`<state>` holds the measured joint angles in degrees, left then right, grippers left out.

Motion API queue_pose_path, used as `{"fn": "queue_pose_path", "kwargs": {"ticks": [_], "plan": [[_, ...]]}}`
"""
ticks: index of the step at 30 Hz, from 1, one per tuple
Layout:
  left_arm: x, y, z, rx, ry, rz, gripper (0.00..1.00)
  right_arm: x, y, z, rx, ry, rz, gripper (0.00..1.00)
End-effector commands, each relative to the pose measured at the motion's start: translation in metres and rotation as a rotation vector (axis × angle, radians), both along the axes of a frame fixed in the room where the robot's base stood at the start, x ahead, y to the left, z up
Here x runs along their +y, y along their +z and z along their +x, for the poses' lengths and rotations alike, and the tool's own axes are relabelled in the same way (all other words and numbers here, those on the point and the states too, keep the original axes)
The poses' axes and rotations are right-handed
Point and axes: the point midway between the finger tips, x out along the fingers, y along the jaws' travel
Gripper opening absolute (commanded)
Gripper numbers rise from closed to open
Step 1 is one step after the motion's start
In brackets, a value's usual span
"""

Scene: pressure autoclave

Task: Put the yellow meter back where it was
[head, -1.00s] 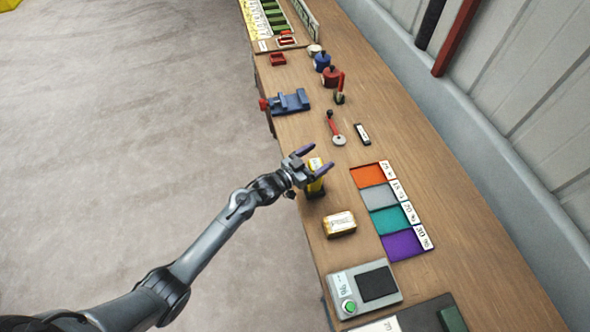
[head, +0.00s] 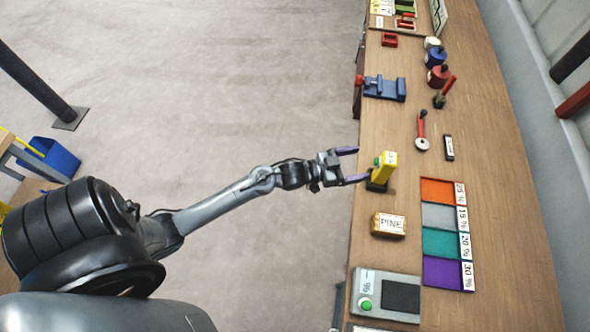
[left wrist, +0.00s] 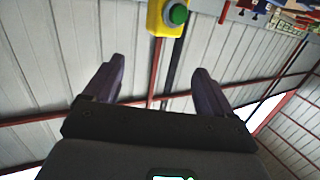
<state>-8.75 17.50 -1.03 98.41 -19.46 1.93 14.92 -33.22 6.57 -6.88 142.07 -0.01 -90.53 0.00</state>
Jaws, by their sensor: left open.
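The yellow meter (head: 385,168) stands upright on a dark base on the wooden bench, close to its left edge, with a green button on its side. It also shows at the top of the left wrist view (left wrist: 165,20), beyond the fingertips. My left gripper (head: 352,166) is open and empty, just left of the meter at the bench edge. One finger lies close beside the meter's base; I cannot tell whether it touches. The meter is not between the fingers in the left wrist view. My right gripper is not in view.
A block marked PINE (head: 388,224) and a grey device with a green button (head: 385,295) lie nearer. Coloured trays (head: 440,215) are to the right. A blue vise (head: 384,88), a red-handled tool (head: 422,130) and small pots stand farther back.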

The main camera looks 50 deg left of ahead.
Motion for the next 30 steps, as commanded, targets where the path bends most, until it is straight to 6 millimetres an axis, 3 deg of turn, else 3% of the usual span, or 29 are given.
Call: {"fn": "queue_pose_path", "kwargs": {"ticks": [5, 8, 14, 21, 25, 30], "plan": [[-0.012, -0.018, -0.031, 0.191, 0.082, 0.109, 0.85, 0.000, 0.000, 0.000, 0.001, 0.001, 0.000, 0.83], [-0.016, -0.027, -0.061, 0.347, 0.140, 0.180, 0.85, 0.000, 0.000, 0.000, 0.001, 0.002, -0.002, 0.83], [-0.016, -0.032, -0.142, 0.686, 0.222, 0.285, 0.85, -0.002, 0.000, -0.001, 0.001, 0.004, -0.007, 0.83], [-0.018, -0.021, -0.228, 1.002, 0.241, 0.334, 0.85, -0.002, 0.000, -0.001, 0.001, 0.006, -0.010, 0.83], [-0.018, -0.014, -0.254, 1.092, 0.237, 0.339, 0.85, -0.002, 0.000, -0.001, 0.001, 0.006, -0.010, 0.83], [-0.019, -0.012, -0.264, 1.130, 0.234, 0.344, 0.85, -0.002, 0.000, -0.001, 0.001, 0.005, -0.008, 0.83]]}}
